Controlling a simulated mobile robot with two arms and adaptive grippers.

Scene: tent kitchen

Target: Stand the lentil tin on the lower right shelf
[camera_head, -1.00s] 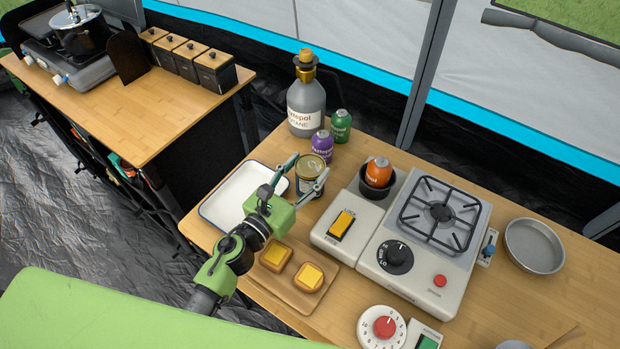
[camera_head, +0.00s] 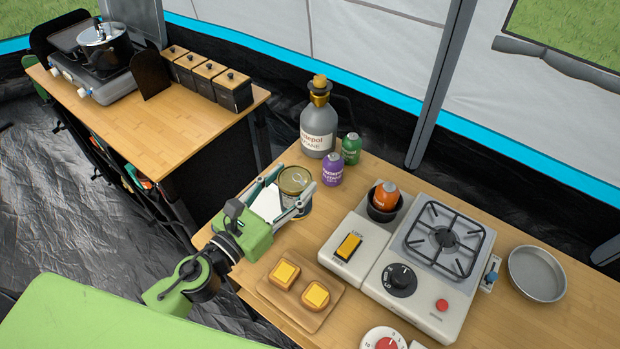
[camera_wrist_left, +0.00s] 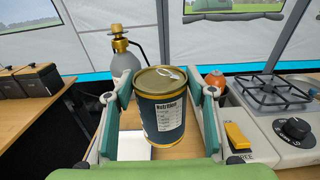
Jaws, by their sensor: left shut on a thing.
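The lentil tin (camera_head: 296,181) is a dark blue can with a gold lid and a ring pull. In the left wrist view the tin (camera_wrist_left: 163,112) stands upright between the two fingers, its nutrition label facing the camera. My left gripper (camera_head: 291,187) is shut on the tin's sides. It holds the tin over the near left part of the wooden counter, apparently raised a little. My right gripper is out of view. I cannot make out the lower right shelf in these views.
A white tray (camera_head: 266,204) lies partly hidden behind my gripper. A large grey bottle (camera_head: 318,128), a purple can (camera_head: 332,170) and a green can (camera_head: 351,149) stand behind the tin. The toast board (camera_head: 325,310) and stove (camera_head: 432,275) are to the right. The other table (camera_head: 140,125) is across a gap.

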